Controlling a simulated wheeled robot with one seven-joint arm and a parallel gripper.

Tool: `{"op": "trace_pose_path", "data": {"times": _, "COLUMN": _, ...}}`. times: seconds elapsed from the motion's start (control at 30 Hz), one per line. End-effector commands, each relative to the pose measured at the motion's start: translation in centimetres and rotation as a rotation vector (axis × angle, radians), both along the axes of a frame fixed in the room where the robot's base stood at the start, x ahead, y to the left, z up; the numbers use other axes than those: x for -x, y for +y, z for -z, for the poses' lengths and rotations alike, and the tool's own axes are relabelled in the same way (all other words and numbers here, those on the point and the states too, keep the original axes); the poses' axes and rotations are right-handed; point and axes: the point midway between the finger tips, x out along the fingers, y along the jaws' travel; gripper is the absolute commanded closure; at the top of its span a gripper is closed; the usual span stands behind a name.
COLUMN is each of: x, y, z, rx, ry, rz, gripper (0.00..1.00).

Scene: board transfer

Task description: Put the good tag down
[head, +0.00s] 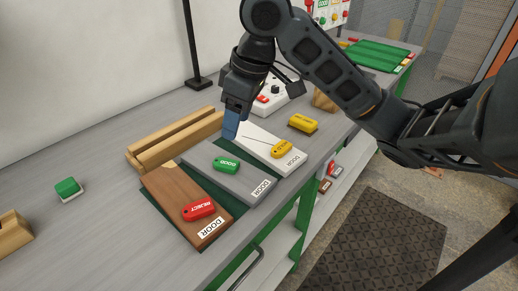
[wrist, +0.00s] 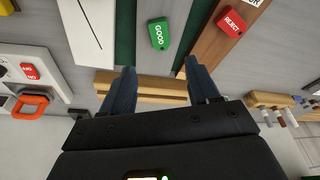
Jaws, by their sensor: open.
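The green good tag (head: 227,164) lies flat on the grey board (head: 252,176), its lettering upward. In the wrist view, the tag (wrist: 158,34) lies beyond my fingertips, apart from them and roughly centred between them. My gripper (head: 231,127) is open and empty, fingers pointing down near the far ends of the boards. In the wrist view, my gripper (wrist: 162,72) shows both blue fingers spread wide, with the wooden rack behind the gap. Only one finger shows clearly in the head view.
A red REJECT tag (head: 199,209) lies on the brown board (head: 168,188); a yellow tag (head: 282,148) lies on the white board (head: 262,136). A wooden rack (head: 172,140) stands behind. A yellow block (head: 303,123) and a green-topped block (head: 67,187) flank them. The left bench is mostly clear.

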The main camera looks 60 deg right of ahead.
Motion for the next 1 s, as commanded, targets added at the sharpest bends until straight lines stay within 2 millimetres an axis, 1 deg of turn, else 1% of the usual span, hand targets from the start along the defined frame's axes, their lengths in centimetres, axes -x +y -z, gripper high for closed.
{"op": "trace_pose_path", "data": {"times": 0.17, "x": -0.1, "y": 0.2, "z": -0.1, "rx": -0.005, "ry": -0.005, "rz": -0.002, "gripper": 0.40}}
{"op": "trace_pose_path", "data": {"times": 0.27, "x": -1.3, "y": 1.6, "z": -0.1, "rx": -0.042, "ry": -0.056, "rz": -0.013, "gripper": 0.40}}
{"op": "trace_pose_path", "data": {"times": 0.37, "x": -4.0, "y": 4.8, "z": -0.5, "rx": -0.126, "ry": -0.170, "rz": -0.032, "gripper": 0.40}}
{"op": "trace_pose_path", "data": {"times": 0.4, "x": -5.3, "y": 6.4, "z": -0.8, "rx": -0.171, "ry": -0.230, "rz": -0.038, "gripper": 0.40}}
{"op": "trace_pose_path", "data": {"times": 0.47, "x": -7.1, "y": 9.0, "z": -1.5, "rx": -0.246, "ry": -0.326, "rz": -0.042, "gripper": 0.40}}
{"op": "trace_pose_path", "data": {"times": 0.5, "x": -8.2, "y": 10.7, "z": -1.9, "rx": -0.296, "ry": -0.389, "rz": -0.040, "gripper": 0.40}}
{"op": "trace_pose_path", "data": {"times": 0.63, "x": -10.9, "y": 15.3, "z": -3.4, "rx": -0.452, "ry": -0.572, "rz": -0.010, "gripper": 0.40}}
{"op": "trace_pose_path", "data": {"times": 0.7, "x": -11.8, "y": 17.3, "z": -4.0, "rx": -0.527, "ry": -0.656, "rz": 0.020, "gripper": 0.40}}
{"op": "trace_pose_path", "data": {"times": 0.83, "x": -12.6, "y": 20.2, "z": -4.4, "rx": -0.646, "ry": -0.787, "rz": 0.098, "gripper": 0.40}}
{"op": "trace_pose_path", "data": {"times": 0.93, "x": -12.5, "y": 21.9, "z": -4.0, "rx": -0.714, "ry": -0.864, "rz": 0.175, "gripper": 0.40}}
{"op": "trace_pose_path", "data": {"times": 1.0, "x": -12.0, "y": 22.8, "z": -3.2, "rx": -0.746, "ry": -0.907, "rz": 0.234, "gripper": 0.40}}
